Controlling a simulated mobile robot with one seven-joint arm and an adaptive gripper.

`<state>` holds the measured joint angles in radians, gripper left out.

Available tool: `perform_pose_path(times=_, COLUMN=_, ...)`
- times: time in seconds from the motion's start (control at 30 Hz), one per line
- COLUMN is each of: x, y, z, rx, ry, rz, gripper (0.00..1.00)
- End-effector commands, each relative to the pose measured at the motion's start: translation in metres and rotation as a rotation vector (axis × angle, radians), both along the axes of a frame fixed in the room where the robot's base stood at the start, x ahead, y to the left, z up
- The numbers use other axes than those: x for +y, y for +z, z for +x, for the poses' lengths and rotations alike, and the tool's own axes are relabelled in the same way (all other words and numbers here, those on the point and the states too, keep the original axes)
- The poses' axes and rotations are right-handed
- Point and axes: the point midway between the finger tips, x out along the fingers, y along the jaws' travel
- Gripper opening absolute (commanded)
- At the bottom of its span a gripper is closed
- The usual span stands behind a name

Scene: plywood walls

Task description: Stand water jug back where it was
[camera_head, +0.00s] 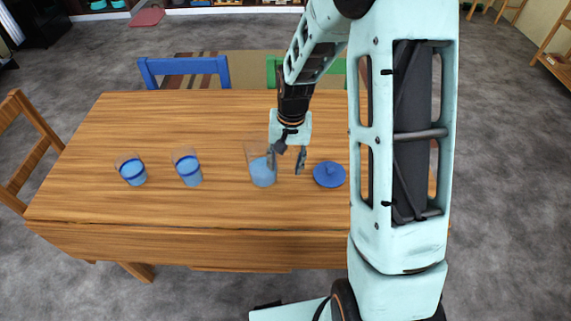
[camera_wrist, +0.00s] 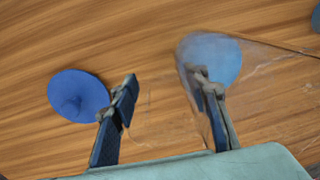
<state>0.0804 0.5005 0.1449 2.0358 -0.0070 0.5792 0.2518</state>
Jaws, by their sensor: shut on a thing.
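The water jug (camera_head: 262,168) is clear, with pale blue water in its lower part. It looks about upright at the middle of the wooden table; I cannot tell whether its base touches the top. My gripper (camera_head: 286,160) is at the jug's right side, its fingers pointing down. In the wrist view the clear jug (camera_wrist: 212,58) spreads to the upper right, and my gripper (camera_wrist: 168,92) has one finger behind its clear wall. The fingers stand apart, shut on the jug; the exact grasped part is hard to see.
A round blue lid (camera_head: 329,174) with a knob lies right of the jug; it also shows in the wrist view (camera_wrist: 78,96). Two blue-banded glasses (camera_head: 131,170) (camera_head: 188,168) hold blue water at the left. The table (camera_head: 120,120) is clear behind them. Blue and green chairs stand beyond.

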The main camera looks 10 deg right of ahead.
Motion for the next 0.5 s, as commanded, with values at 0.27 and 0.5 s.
perform_pose_path(times=0.27, x=0.0000, y=-0.0011, z=-0.0001, rx=0.000, ry=0.000, rz=0.000, gripper=0.60)
perform_pose_path(times=0.5, x=0.0000, y=0.0013, z=0.0000, rx=0.000, ry=0.000, rz=0.000, gripper=0.60)
